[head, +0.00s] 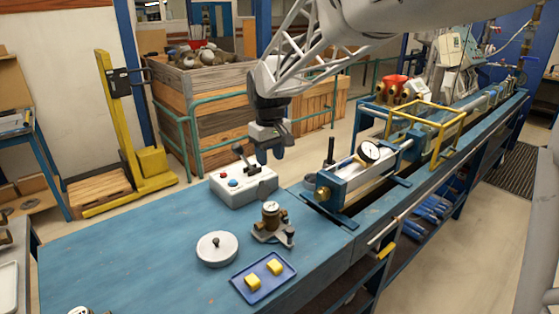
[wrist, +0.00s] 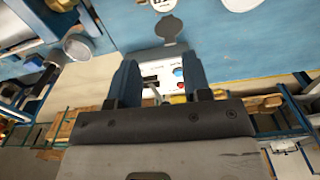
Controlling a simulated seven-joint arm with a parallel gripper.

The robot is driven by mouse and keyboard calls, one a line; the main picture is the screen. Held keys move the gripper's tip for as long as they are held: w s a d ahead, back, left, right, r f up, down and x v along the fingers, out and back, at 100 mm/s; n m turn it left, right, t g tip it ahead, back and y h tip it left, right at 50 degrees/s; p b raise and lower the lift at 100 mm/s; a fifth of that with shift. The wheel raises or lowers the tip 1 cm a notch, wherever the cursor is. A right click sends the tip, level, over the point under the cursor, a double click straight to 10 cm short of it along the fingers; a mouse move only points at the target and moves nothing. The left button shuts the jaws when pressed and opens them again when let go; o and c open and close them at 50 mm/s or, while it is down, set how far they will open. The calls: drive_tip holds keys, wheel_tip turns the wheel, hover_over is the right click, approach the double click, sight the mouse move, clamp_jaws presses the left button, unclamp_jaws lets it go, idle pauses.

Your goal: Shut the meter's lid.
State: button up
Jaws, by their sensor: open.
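The small brass meter (head: 271,217) stands upright on the blue bench, with its pale dial face showing on top, uncovered. A dark flat part (head: 288,240) sticks out low at its near right side; I cannot tell whether this is the lid. My gripper (head: 271,158) is open and empty, pointing down above and behind the meter, near the grey control box (head: 243,187). In the wrist view, my fingers (wrist: 161,75) stand apart with that box showing between them. A dark grey round piece (wrist: 169,28) shows beyond the box there; what it belongs to is unclear.
A cylinder rig with a dial gauge (head: 369,151) stands to the right. The bench's left part (head: 130,260) is largely clear.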

sight(263, 190)
drive_tip(key=shift+w+a+f+n, duration=0.2)
drive_tip(key=shift+w+a, duration=0.25)
drive_tip(key=shift+a, duration=0.3)
drive_tip(key=shift+w+a+f+n, duration=0.1)
drive_tip(key=shift+w+a+f, duration=0.3)
drive_tip(key=shift+a, duration=0.3)
drive_tip(key=shift+f, duration=3.8)
clamp_jaws()
